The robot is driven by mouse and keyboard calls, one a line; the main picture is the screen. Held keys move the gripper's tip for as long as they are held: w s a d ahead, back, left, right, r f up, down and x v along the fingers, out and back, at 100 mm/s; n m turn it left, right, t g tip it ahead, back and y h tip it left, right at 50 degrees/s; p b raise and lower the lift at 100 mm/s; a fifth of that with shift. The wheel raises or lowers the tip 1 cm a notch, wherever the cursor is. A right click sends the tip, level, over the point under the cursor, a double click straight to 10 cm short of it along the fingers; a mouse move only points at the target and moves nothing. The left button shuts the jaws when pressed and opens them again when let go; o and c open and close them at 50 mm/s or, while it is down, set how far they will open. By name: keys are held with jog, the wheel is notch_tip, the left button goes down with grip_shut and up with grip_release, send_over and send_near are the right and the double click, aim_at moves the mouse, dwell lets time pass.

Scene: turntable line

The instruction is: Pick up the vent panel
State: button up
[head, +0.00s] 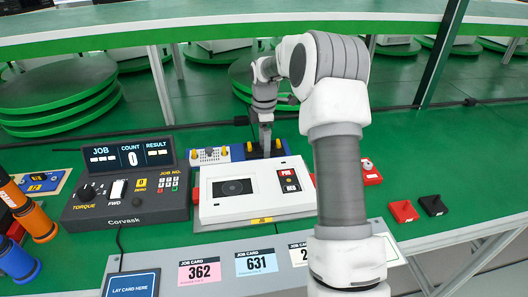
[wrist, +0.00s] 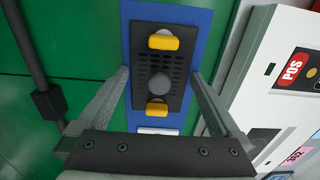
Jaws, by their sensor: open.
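The vent panel (wrist: 146,88) is a dark plate with rows of slots and a round grey knob in its middle. It lies on a blue base plate (wrist: 195,18), with a yellow-topped clip (wrist: 164,42) at one end and another (wrist: 156,109) at the other. In the head view the panel (head: 276,151) is partly hidden by my gripper (head: 266,148). In the wrist view my gripper (wrist: 160,76) is open and empty, its fingers on either side of the panel. I cannot tell how far above the plate the fingertips are.
A lighter panel (head: 210,155) with yellow clips is to the left. A white box (head: 258,190) with a POS label stands close in front. A control box (head: 125,200) is at left, a screen (head: 129,155) behind it. Red (head: 403,211) and black (head: 433,205) blocks lie right.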

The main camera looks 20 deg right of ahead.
jog(key=shift+r, duration=0.1)
jog(key=c, duration=1.1)
jog(key=shift+r, duration=0.1)
